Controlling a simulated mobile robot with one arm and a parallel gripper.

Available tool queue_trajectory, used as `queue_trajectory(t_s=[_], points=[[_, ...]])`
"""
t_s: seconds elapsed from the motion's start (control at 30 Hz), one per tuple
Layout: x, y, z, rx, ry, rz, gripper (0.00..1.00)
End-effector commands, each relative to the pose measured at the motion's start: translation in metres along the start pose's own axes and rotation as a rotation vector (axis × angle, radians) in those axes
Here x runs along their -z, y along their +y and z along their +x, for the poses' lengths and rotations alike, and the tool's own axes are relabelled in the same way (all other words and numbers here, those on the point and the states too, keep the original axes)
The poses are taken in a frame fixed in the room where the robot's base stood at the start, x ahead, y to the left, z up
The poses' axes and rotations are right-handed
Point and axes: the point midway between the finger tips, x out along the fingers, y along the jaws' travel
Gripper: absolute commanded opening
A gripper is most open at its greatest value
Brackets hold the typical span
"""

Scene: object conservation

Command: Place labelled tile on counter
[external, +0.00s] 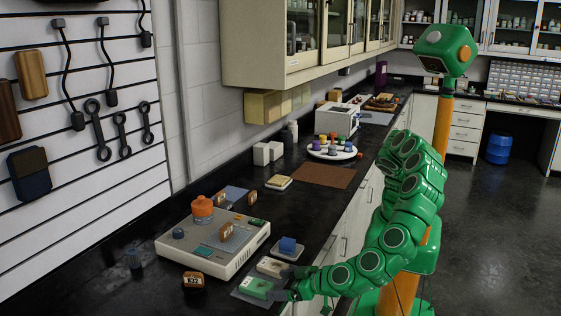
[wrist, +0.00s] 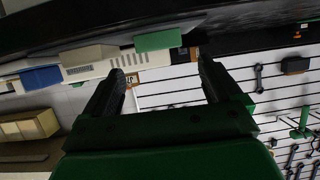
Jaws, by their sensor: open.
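A green tile (external: 257,287) with pale markings lies on a grey mat on the dark counter (external: 150,287), near its front edge. A cream tile (external: 271,266) lies just behind it. A dark block with an orange-edged label (external: 193,282) stands to their left. I cannot tell which one the task calls the labelled tile. My gripper (external: 284,290) is low at the counter edge, just right of the green tile. In the wrist view my gripper (wrist: 160,78) has its fingers apart with nothing between them. The green tile (wrist: 158,40) shows beyond the fingertips in that view.
A white device (external: 180,250) with an orange knob stands behind the tiles. A blue block (external: 287,244) sits on a grey mat to its right. A round white tray (external: 332,152) holds several coloured pieces farther back.

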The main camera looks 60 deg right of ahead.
Motion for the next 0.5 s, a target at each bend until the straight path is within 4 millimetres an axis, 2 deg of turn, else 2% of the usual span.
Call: queue_trajectory(t_s=[0.17, 0.5], points=[[-0.001, 0.001, 0.003, -0.001, 0.0, -0.001, 0.92], [-0.002, 0.001, 0.032, -0.002, -0.001, -0.001, 0.92]])
